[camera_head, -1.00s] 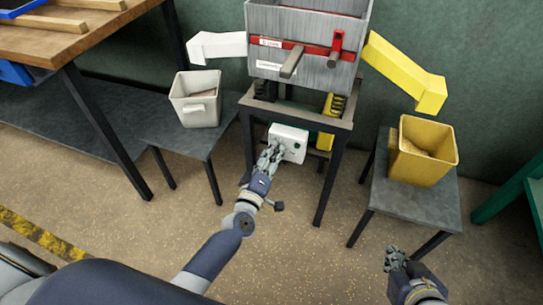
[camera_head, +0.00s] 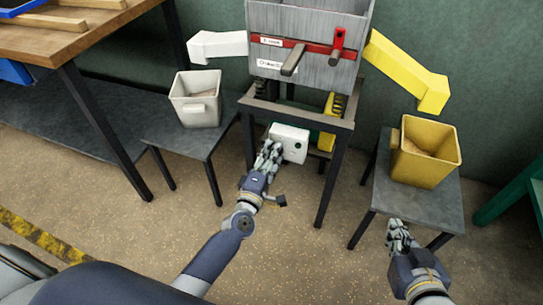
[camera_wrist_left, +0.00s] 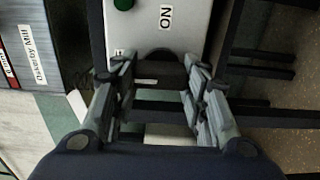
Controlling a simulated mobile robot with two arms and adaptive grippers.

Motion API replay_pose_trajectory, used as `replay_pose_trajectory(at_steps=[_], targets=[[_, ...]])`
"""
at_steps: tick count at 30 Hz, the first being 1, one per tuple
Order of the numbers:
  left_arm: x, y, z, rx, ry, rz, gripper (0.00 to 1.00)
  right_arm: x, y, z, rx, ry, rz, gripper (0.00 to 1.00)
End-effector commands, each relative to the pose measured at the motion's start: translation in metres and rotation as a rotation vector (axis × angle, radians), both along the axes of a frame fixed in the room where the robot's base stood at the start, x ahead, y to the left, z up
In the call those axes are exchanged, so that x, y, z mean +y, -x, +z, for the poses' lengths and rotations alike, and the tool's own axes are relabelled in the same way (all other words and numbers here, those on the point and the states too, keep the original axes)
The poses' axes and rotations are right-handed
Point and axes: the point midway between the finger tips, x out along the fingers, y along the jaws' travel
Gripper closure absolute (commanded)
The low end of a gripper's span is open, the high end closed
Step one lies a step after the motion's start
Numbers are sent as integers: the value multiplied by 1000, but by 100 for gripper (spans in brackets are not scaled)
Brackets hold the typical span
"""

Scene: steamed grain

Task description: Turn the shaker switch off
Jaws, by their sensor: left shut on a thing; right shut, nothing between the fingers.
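The shaker switch box (camera_head: 291,143) is a white box with a green button, mounted under the shaker frame. In the left wrist view the box (camera_wrist_left: 180,28) shows an "ON" label, a green button (camera_wrist_left: 124,4) and a dark switch knob (camera_wrist_left: 160,72) between my fingers. My left gripper (camera_head: 268,153) is at the box's left side, shut on the knob; it also shows in the left wrist view (camera_wrist_left: 158,90). The fingers hide part of the knob. My right gripper (camera_head: 398,233) is shut and empty, low at the right, in front of the right-hand bench.
The grey shaker (camera_head: 305,70) with a red bar stands on a dark frame (camera_head: 330,170) above the box. A white bin (camera_head: 196,112) stands on the left bench, a yellow bin (camera_head: 425,168) on the right bench. Open floor (camera_head: 300,250) lies between my arms.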

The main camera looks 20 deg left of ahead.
Motion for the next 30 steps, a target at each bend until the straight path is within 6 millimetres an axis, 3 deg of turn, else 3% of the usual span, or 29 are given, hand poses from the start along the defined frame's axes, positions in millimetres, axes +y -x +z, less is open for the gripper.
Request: replay_pose_trajectory(at_steps=[8, 9, 11, 23, 30], targets=[[0, 0, -1, 2, 5, 1, 83, 0, 0, 0, 1, 0, 0, 100], [0, 0, -1, 2, 5, 1, 52, 0, 0, 0, 1, 0, 0, 100], [0, 0, -1, 2, 4, 1, 39, 0, 0, 0, 1, 0, 0, 100], [0, 3, -1, 2, 2, 0, 38, 0, -1, 1, -3, -1, 0, 100], [2, 37, -2, 4, 1, 1, 38, 0, 0, 1, -1, 0, 0, 100]])
